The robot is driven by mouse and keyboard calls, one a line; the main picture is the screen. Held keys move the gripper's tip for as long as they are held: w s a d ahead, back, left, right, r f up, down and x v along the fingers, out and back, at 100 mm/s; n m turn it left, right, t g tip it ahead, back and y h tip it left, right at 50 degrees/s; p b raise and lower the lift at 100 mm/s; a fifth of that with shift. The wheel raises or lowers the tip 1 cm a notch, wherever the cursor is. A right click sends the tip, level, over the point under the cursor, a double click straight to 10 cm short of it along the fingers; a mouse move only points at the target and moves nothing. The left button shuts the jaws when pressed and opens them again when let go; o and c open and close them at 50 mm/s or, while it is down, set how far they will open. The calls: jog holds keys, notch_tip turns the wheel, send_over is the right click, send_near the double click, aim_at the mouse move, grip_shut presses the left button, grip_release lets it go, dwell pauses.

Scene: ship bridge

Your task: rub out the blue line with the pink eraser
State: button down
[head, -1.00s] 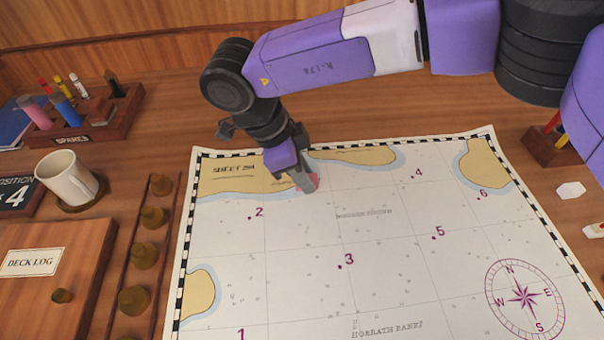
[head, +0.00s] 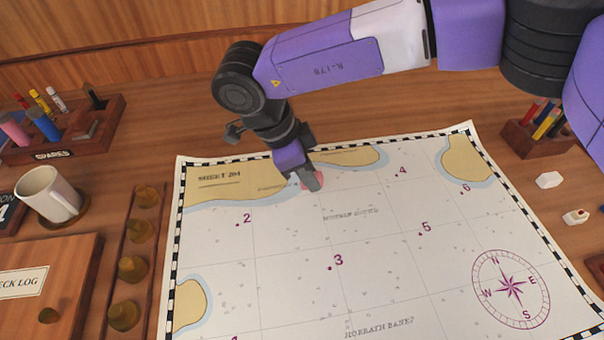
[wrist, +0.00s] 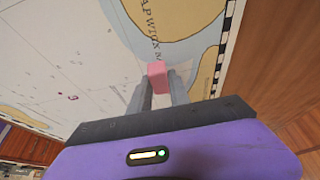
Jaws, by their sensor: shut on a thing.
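The pink eraser (wrist: 157,77) is between the fingers of my gripper (wrist: 158,92) in the wrist view. In the head view the eraser (head: 318,180) shows as a bit of pink beside the fingertips of my gripper (head: 312,182). My gripper is shut on it, low over the upper part of the chart (head: 300,240), near the tan coast. I cannot tell whether the eraser touches the paper. I see no blue line on the chart in either view, only pale blue shading along the coasts; my gripper hides a small patch.
A row of brass weights (head: 133,268) stands left of the chart, with a mug (head: 48,193) and a spares rack (head: 66,130) beyond. A pencil box (head: 540,132), a white block (head: 549,180) and another small eraser-like block (head: 576,216) lie to the right.

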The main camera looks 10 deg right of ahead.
aim_at(353, 173)
jog(key=shift+w+d, duration=0.1)
jog(key=shift+d, duration=0.45)
jog(key=shift+d, duration=0.1)
jog(key=shift+w+d, duration=0.25)
jog(key=shift+d, duration=0.75)
jog(key=shift+w+d, duration=0.2)
jog(key=shift+d, duration=1.05)
jog(key=shift+w+d, duration=0.2)
jog(key=shift+d, duration=1.1)
